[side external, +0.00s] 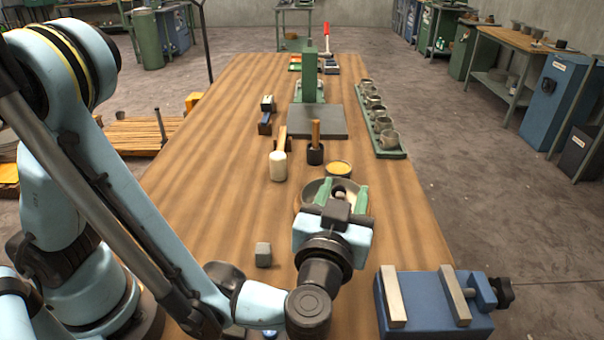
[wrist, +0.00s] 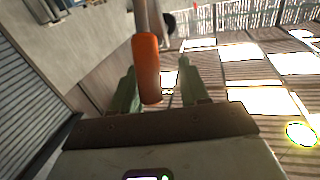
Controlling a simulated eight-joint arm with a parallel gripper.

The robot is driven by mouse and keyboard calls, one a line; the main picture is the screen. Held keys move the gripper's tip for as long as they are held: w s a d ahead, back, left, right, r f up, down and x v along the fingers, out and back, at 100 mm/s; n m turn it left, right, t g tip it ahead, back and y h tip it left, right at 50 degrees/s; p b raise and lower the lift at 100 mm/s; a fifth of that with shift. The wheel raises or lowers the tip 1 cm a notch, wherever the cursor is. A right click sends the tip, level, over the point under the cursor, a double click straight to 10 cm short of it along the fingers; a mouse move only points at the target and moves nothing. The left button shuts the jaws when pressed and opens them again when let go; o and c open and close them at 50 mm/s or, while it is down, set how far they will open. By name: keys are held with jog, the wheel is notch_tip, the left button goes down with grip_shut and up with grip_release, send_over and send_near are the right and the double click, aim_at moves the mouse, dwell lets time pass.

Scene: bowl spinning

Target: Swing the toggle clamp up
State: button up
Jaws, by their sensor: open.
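An orange-red handle on a pale metal bar, likely the toggle clamp's lever (wrist: 147,68), stands in the wrist view between the fingers of my gripper (wrist: 160,88). Its lower end lies nearer the left finger than the right. I cannot tell whether it touches a finger. In the side view my gripper (side external: 343,191) is open, its green fingers over a round bowl-like piece (side external: 305,193). A pale part shows between the fingers there. My wrist hides the clamp's base and most of its lever in that view.
A blue vise (side external: 440,306) stands at the front right. A grey block (side external: 263,253) lies left of my gripper. A yellow-filled dish (side external: 338,168) and two mallets, one pale-headed (side external: 278,168) and one black-headed (side external: 315,155), stand beyond. A green cup rack (side external: 391,154) lines the right edge.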

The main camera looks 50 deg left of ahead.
jog(key=w+a+g+h, duration=0.1)
jog(key=w+a+g, duration=0.1)
jog(key=shift+a+r+n+g, duration=0.1)
jog(key=shift+r+n+g, duration=0.05)
jog(key=shift+n+g, duration=0.2)
jog(key=shift+w+a+f+n+g+h, duration=0.15)
jog(key=shift+w+a+n+g+h, duration=0.05)
jog(key=shift+w+a+g+h, duration=0.4)
jog(key=shift+w+a+f+n+g+h, duration=0.15)
jog(key=shift+w+a+g+h, duration=0.4)
jog(key=shift+g+h, duration=0.1)
jog(key=w+a+f+g+h, duration=0.2)
jog(key=g, duration=0.1)
notch_tip(320, 180, up, 14)
jog(key=n+g+h, duration=0.2)
jog(key=g+h, duration=0.1)
jog(key=g, duration=0.4)
send_over(263, 248)
notch_tip(263, 248, down, 26)
jog(key=shift+f, duration=0.25)
